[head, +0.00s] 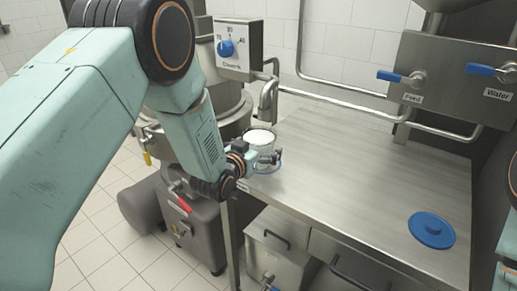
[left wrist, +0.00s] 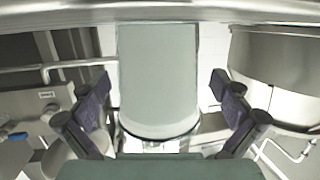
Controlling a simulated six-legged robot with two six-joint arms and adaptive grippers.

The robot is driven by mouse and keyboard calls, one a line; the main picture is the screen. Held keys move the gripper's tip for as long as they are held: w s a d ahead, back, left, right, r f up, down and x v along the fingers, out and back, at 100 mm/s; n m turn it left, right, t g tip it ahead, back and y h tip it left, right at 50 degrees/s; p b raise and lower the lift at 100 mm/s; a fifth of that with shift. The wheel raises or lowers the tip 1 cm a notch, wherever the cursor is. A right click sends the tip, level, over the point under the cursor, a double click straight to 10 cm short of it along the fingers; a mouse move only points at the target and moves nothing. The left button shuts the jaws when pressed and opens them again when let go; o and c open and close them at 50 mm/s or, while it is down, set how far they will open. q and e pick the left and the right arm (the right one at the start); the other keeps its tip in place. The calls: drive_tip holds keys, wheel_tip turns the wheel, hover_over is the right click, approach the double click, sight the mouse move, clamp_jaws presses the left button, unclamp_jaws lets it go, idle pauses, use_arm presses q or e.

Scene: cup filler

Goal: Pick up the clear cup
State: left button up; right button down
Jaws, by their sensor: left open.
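In the left wrist view the cup (left wrist: 158,75) fills the middle, between the two spread fingers of my left gripper (left wrist: 161,84). Gaps show between the fingers and the cup's sides. My right gripper is out of view.
The steel counter (head: 350,160) is mostly bare, with a blue lid (head: 432,230) at its right. A steel kettle (head: 228,110) and a control box with a blue dial (head: 226,48) stand beside the cup. Pipes and blue-handled valves (head: 390,76) line the wall.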

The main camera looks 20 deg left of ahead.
use_arm(q)
drive_tip(key=shift+c, duration=0.3)
drive_tip(key=shift+s+r, duration=0.1)
drive_tip(key=shift+c, duration=0.8)
drive_tip(key=c, duration=1.4)
